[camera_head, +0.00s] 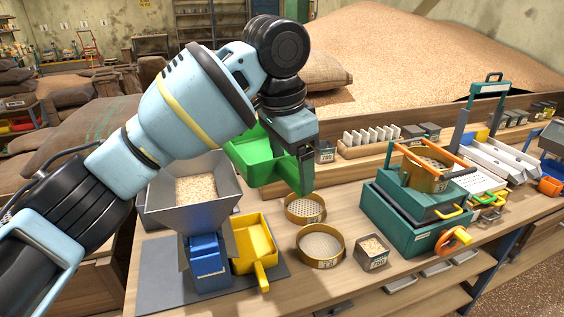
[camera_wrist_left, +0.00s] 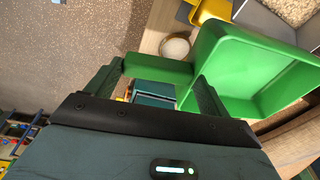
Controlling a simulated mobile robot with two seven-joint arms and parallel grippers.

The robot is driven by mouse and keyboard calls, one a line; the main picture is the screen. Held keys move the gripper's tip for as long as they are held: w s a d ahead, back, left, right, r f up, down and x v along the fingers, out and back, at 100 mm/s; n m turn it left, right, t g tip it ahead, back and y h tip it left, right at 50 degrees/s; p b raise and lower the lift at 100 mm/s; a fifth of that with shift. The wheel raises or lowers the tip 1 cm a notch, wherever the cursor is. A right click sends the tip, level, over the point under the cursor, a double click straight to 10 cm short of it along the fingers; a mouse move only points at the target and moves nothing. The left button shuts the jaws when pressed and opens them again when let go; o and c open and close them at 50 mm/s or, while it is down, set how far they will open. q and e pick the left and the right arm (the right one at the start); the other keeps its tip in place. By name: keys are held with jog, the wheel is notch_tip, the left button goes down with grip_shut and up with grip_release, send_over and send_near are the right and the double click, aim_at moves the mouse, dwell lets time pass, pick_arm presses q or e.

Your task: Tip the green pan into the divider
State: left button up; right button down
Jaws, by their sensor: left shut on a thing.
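The green pan (camera_head: 258,158) is held in the air to the right of the divider's grey hopper (camera_head: 160,212). My left gripper (camera_head: 304,168) is shut on the pan's handle. The wrist view shows the handle between the fingers (camera_wrist_left: 158,70) and the pan's inside (camera_wrist_left: 250,70), which looks bare green. Pale grain (camera_head: 195,189) lies in the hopper. A blue pan (camera_head: 208,262) and a yellow pan (camera_head: 252,245) sit at the divider's foot. Part of the hopper (camera_wrist_left: 262,18) shows in the wrist view. My right gripper is out of view.
Two round sieves (camera_head: 320,246) and a small tin of grain (camera_head: 373,251) stand right of the yellow pan. A green sieve shaker or box (camera_head: 405,222) stands further right. A wooden rack of white cards (camera_head: 370,146) is behind. Bare bench (camera_head: 320,290) shows at the front.

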pick_arm(q)
jog(key=shift+r, duration=1.45)
